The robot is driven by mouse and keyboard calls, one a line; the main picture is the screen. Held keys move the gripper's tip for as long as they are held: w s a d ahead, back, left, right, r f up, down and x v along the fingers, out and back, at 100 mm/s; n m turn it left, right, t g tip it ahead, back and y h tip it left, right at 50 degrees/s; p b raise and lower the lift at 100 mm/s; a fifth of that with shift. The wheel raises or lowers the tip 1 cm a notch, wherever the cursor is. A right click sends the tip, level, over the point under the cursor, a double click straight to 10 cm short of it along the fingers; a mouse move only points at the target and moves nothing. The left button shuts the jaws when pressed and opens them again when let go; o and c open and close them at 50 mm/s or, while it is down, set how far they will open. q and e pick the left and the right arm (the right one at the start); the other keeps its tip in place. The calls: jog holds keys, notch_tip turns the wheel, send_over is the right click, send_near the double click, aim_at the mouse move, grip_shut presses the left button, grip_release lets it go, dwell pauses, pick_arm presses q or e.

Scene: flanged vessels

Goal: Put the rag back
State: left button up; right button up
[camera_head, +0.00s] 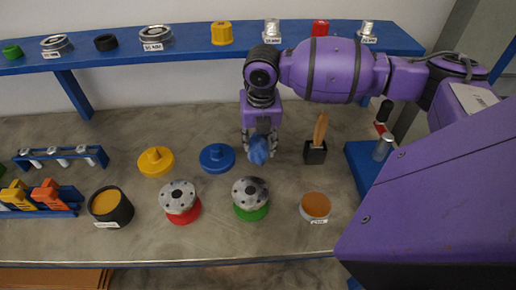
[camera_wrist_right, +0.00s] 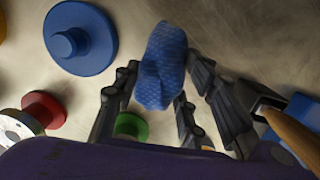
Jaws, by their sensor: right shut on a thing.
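The blue rag (camera_head: 258,151) is bunched between the fingers of my right gripper (camera_head: 260,140), above the grey bench in the head view. In the right wrist view the rag (camera_wrist_right: 161,68) shows a dimpled blue surface, with the dark fingers of my right gripper (camera_wrist_right: 150,100) on both sides of it. The gripper is shut on the rag. Whether the rag touches the bench is hard to tell. My left gripper is not in view.
A blue flanged lid (camera_head: 217,157) and a yellow one (camera_head: 156,161) lie left of the gripper. A black holder (camera_head: 315,153) with a wooden handle stands close on the right. Grey flanges on green (camera_head: 251,193) and red (camera_head: 181,198) bases stand in front. A blue shelf (camera_head: 190,50) runs behind.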

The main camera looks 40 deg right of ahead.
aim_at(259, 143)
jog(key=shift+w+d+f, duration=0.1)
jog(key=shift+w+f, duration=0.05)
jog(key=shift+f, duration=0.75)
jog(key=shift+w+d+f, duration=0.1)
jog(key=shift+f, duration=0.8)
jog(key=shift+a+f, duration=0.1)
jog(key=shift+f, duration=0.1)
jog(key=o, duration=1.3)
jog(key=r, duration=0.4)
jog(key=s+r, duration=0.1)
jog(key=r, duration=0.7)
jog(key=shift+s+a+r+p, duration=0.15)
jog(key=shift+a+r+p, duration=0.05)
jog(key=shift+p, duration=0.15)
